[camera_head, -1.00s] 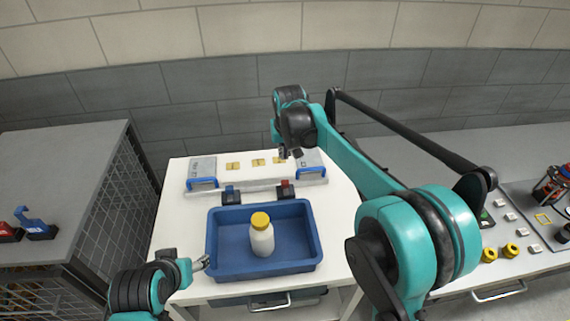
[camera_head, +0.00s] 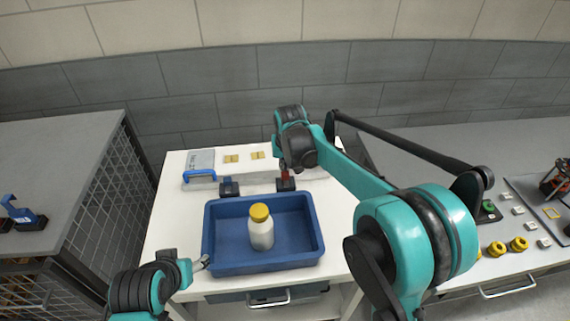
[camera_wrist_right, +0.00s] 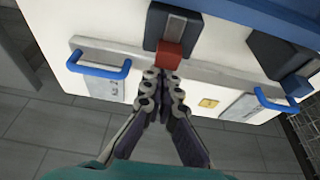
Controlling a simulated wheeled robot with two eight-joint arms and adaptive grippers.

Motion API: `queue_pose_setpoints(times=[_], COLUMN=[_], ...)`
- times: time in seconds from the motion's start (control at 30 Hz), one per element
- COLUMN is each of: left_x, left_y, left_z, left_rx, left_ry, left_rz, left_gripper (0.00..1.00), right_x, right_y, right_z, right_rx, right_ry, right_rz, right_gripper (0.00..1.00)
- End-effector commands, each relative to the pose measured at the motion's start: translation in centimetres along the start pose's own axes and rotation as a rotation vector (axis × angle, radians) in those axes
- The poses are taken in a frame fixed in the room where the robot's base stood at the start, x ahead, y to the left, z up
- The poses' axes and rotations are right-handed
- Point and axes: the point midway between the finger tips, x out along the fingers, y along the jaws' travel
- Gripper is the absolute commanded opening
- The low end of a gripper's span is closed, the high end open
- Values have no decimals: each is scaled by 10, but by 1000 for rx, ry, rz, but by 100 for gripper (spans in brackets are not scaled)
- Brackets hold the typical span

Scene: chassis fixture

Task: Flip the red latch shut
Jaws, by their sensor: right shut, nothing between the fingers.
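The red latch (camera_head: 286,183) is a small red tab on a dark block, on a grey rail behind the blue tray. In the right wrist view the red tab (camera_wrist_right: 169,56) lies just ahead of my right gripper (camera_wrist_right: 162,77). That gripper is shut and empty, its fingertips at the tab's near edge; I cannot tell whether they touch. In the head view my right gripper (camera_head: 284,167) is over the latch and partly hidden by its own wrist. My left gripper (camera_head: 203,263) is by the tray's front left corner; its jaw opening is unclear.
The blue tray (camera_head: 222,262) holds a white bottle (camera_head: 260,232) with a yellow cap. A panel with a blue handle (camera_head: 199,176) stands at the back left. My right arm hides the table's back right.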

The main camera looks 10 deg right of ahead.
Motion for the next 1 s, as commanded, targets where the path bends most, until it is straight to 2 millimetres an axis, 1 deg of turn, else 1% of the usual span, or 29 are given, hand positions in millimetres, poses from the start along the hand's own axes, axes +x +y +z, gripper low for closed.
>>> queue_pose_setpoints(times=[0.17,0.23,0.4,0.5,0.83,1.0], left_x=[0,-1,-6,-6,-6,-7], left_y=[0,0,0,0,0,0], left_z=[0,-1,-4,-4,-4,-5], left_rx=[0,0,0,0,0,0], left_ry=[0,0,0,0,0,0], left_rz=[0,0,0,0,0,0], left_gripper=[60,60,60,60,60,60], right_x=[0,-2,-11,-12,-10,-7], right_y=[0,0,0,0,0,3], right_z=[0,4,25,31,31,21], right_rx=[0,0,-2,-1,0,2], right_ry=[0,0,-1,-1,-6,-3], right_rz=[0,0,0,0,0,0], right_gripper=[0,0,0,0,0,0])
